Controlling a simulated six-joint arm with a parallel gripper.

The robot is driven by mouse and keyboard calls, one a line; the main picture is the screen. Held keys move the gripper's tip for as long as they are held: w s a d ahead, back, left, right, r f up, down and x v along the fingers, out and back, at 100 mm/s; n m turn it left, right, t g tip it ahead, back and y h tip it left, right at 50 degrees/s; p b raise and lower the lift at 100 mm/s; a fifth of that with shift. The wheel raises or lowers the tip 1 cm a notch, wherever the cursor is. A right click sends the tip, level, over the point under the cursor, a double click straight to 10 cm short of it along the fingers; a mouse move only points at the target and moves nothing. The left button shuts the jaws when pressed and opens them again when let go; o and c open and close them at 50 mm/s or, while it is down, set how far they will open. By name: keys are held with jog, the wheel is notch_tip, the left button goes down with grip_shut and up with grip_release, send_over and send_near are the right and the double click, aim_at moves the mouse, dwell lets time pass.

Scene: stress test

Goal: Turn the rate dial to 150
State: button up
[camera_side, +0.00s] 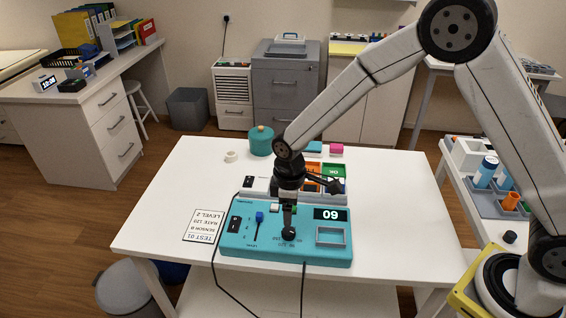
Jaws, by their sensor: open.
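The teal device (250,246) lies on the white table. It has a dark dial (289,234) at its front middle, a blue slider (259,217) to the left and a dark display (332,214) with white digits to the right. The digits, 0 and 6 or 9, are small and seem upside down in this view. My gripper (288,227) points down right over the dial with its jaws open. The fingers and wrist hide part of the dial and its scale, so I cannot tell where the dial points or whether the fingers touch it.
A printed card (203,225) lies left of the device, its text upside down. Behind the device are a panel with orange and green parts (334,171), a teal pot (261,140) and a tape roll (231,156). Cables hang over the front edge. The table's right side is clear.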

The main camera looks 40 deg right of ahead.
aim_at(288, 231)
jog(key=shift+f, duration=0.15)
jog(key=shift+f, duration=3.75)
grip_shut()
